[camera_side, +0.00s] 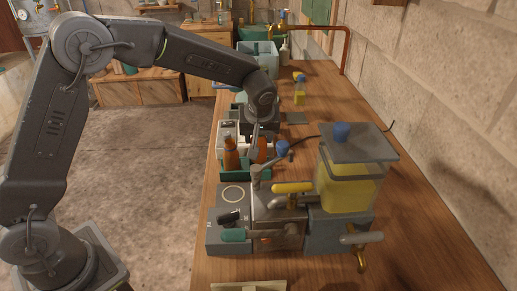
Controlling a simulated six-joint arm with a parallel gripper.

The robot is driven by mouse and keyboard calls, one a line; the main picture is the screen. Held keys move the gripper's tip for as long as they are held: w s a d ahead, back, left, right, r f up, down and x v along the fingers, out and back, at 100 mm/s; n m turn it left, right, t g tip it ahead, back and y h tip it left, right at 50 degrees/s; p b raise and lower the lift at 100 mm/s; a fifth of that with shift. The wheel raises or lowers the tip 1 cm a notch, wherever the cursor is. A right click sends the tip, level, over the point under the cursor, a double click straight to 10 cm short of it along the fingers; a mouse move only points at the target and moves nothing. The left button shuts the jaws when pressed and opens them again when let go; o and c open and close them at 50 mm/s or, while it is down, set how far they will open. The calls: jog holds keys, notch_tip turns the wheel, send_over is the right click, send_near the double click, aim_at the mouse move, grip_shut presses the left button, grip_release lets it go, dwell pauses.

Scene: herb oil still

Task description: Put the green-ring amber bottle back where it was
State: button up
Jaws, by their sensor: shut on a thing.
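Two amber bottles show at a green tray (236,174) on the wooden bench. The left amber bottle (231,157) stands upright at the tray's left side. The right amber bottle (263,150) is just below my gripper (256,140) and partly hidden by a grey pipe fitting in front. My gripper points down and is shut on what appears to be this right bottle. Its fingertips are small and partly hidden. I cannot make out a green ring on either bottle, nor whether the right bottle touches the tray floor.
The grey still (282,215) with a yellow-filled tank (348,185) and jutting handles stands close in front. A blue-capped yellow bottle (300,92) stands farther back. A pale blue bin (258,57) is at the far end. The bench's right side is mostly clear.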

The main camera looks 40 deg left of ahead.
jog(key=shift+f, duration=1.95)
jog(key=shift+f, duration=0.15)
jog(key=o, duration=1)
jog(key=shift+o, duration=0.2)
jog(key=v, duration=1.2)
jog(key=s+a+r+m+t+h, duration=0.1)
jog(key=s+a+r+m, duration=0.1)
jog(key=s+r, duration=0.35)
jog(key=s+a+r+m+h, duration=0.1)
jog(key=s+a+r+m, duration=0.1)
jog(key=s, duration=0.7)
jog(key=s+f+m, duration=0.1)
jog(key=s+m, duration=0.1)
jog(key=s, duration=0.4)
jog(key=s+f+m+t+h, duration=0.1)
jog(key=s+m, duration=0.2)
jog(key=s, duration=0.3)
jog(key=shift+s+a+f, duration=0.3)
jog(key=shift+a+f, duration=0.1)
jog(key=shift+a, duration=0.1)
